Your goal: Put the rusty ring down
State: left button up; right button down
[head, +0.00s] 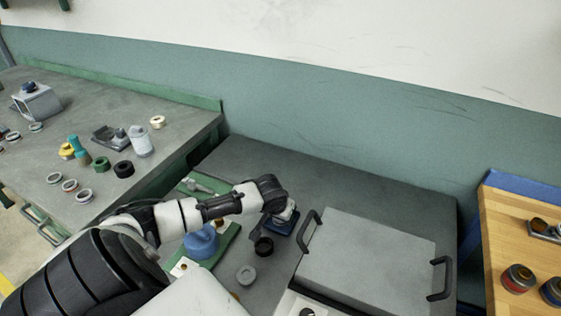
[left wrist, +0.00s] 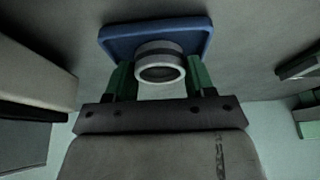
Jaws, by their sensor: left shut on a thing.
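My left gripper (head: 284,214) is over a small blue tray (head: 275,227) on the grey bench, left of the large grey box. In the left wrist view, its green fingers (left wrist: 160,78) are shut on a ring (left wrist: 160,66). The ring looks pale grey with a darker band; I cannot make out rust. The blue tray (left wrist: 112,38) is right behind the ring, and I cannot tell if they touch. In the head view the ring is mostly hidden by the gripper. My right gripper is in neither view.
The grey box (head: 370,255) with black handles stands close to the right of the gripper. A blue pot (head: 202,243) stands left. The bench behind is clear.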

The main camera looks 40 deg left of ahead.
pick_arm(q)
jog(key=o, duration=0.7)
jog(key=v, duration=1.2)
jog(key=shift+r, duration=0.1)
